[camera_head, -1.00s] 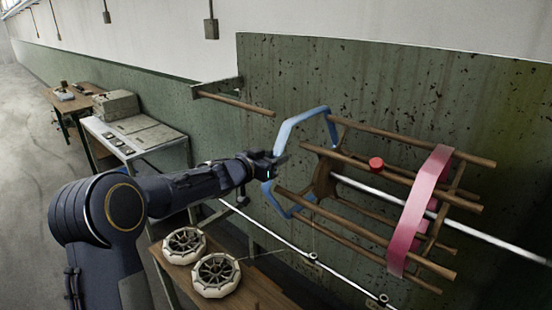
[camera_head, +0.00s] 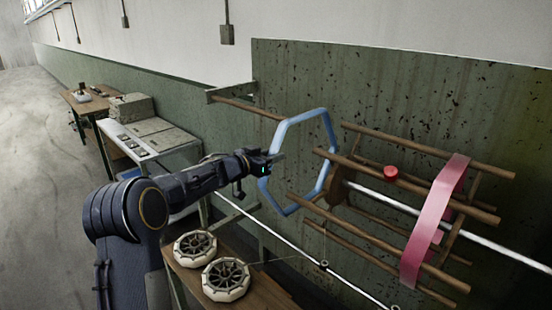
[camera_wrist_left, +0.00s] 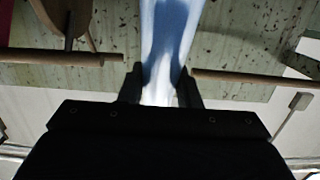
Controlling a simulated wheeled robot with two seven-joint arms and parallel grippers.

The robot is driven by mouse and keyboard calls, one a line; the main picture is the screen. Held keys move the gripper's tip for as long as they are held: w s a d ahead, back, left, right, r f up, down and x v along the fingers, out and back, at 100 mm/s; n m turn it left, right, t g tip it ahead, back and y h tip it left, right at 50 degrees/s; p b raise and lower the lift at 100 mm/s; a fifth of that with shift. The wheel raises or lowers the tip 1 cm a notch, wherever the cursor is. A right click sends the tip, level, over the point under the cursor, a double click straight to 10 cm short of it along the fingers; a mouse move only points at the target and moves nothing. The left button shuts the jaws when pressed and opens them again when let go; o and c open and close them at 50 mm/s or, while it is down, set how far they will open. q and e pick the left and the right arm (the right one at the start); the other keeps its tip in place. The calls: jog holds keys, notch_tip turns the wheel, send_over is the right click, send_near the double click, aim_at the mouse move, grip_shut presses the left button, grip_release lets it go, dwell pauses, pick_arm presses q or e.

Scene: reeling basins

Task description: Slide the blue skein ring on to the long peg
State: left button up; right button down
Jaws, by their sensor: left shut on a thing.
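The blue skein ring (camera_head: 300,116) is a large hexagonal hoop, held upright in the air. My left gripper (camera_head: 268,158) is shut on its left side; the wrist view shows the blue band (camera_wrist_left: 168,40) between the fingers (camera_wrist_left: 162,90). The long wooden peg (camera_head: 245,107) sticks out from a wall bracket. Its tip appears close to the ring's upper left corner; I cannot tell the depth gap. The ring's right side overlaps the near bar ends of the wooden reel (camera_head: 365,247) in the picture; I cannot tell whether they pass through it. My right gripper is out of view.
A pink band (camera_head: 434,218) is around the reel's right part, with a red knob (camera_head: 390,172) nearby. Two white spoked wheels (camera_head: 226,279) lie on a wooden bench below. A metal rail (camera_head: 285,240) runs under the reel. Benches stand at the back left.

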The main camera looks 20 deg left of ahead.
pick_arm(q)
jog(key=shift+w+a, duration=0.1)
jog(key=shift+a, duration=0.1)
jog(key=w+a, duration=0.2)
jog(key=a, duration=0.4)
jog(key=shift+w+a+r, duration=0.15)
jog(key=shift+a+r, duration=0.05)
jog(key=shift+r, duration=0.1)
dwell(0.5)
jog(key=w+a, duration=0.2)
jog(key=a, duration=0.4)
jog(key=shift+w+a, duration=0.2)
jog(key=shift+a, duration=0.05)
dwell(0.5)
jog(key=shift+r, duration=0.1)
